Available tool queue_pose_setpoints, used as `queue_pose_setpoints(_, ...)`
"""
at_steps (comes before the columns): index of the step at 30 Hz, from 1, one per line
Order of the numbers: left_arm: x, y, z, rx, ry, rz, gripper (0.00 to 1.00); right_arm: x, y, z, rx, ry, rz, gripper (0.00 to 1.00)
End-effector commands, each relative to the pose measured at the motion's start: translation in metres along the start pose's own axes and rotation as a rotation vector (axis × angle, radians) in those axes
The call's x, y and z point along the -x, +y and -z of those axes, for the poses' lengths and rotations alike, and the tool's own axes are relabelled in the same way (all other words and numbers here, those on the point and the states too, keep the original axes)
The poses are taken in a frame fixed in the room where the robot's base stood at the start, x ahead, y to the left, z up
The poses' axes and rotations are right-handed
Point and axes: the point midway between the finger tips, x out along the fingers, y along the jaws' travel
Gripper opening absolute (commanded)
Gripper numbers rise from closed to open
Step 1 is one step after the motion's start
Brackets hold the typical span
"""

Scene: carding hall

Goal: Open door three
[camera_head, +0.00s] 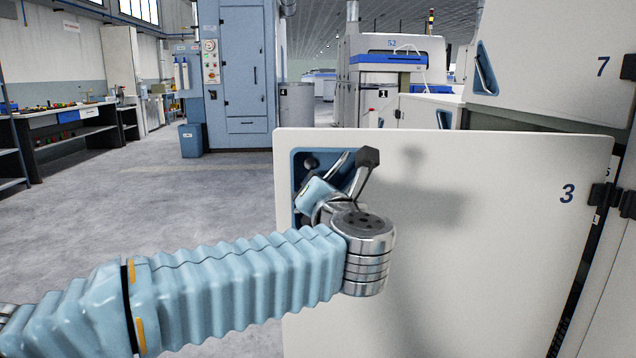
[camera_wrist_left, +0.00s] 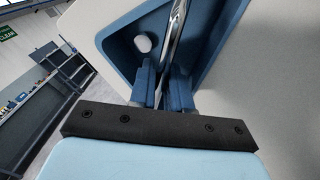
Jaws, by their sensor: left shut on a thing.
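Door three (camera_head: 500,230) is a white panel marked with a blue 3, hinged at its right side. It stands swung out from the machine, with a dark gap along its hinge edge. A blue triangular recess (camera_head: 298,168) near its upper left corner holds a metal bar handle, which shows clearly in the left wrist view (camera_wrist_left: 177,30). My left gripper (camera_head: 318,190) reaches into the recess. In the left wrist view its blue fingers (camera_wrist_left: 164,88) are shut on the bar. The arm and wrist hide part of the recess and door. My right gripper is not in view.
Door seven (camera_head: 550,60) is above right, with its own recessed handle (camera_head: 486,72). Black hinges (camera_head: 602,195) are at the right. A blue cabinet (camera_head: 235,70), a blue bin (camera_head: 191,140) and a workbench (camera_head: 70,130) stand farther back. The floor at left is clear.

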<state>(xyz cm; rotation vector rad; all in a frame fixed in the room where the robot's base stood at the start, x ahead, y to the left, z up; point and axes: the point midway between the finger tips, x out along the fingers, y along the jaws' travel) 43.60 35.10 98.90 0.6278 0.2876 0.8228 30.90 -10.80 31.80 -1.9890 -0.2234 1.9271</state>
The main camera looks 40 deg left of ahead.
Motion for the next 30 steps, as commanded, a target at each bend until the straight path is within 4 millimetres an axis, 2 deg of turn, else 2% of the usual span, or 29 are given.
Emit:
queue_pose_setpoints(3, 0.018, 0.002, 0.002, 0.001, 0.018, -0.025, 0.0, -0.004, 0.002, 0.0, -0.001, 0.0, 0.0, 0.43)
queue_pose_setpoints(10, 0.04, 0.005, 0.004, 0.0, 0.045, -0.059, 0.0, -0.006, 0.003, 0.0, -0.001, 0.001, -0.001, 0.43)
queue_pose_setpoints(16, 0.047, 0.006, 0.005, 0.0, 0.055, -0.072, 0.0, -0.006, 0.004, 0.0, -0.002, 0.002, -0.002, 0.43)
queue_pose_setpoints(27, 0.048, 0.007, 0.004, 0.001, 0.056, -0.073, 0.0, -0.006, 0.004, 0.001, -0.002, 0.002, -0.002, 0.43)
queue_pose_setpoints(28, 0.048, 0.007, 0.004, 0.001, 0.056, -0.073, 0.2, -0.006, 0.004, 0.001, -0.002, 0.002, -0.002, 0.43)
queue_pose_setpoints(30, 0.047, 0.007, 0.004, 0.001, 0.056, -0.073, 0.31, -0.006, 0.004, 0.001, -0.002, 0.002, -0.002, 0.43)
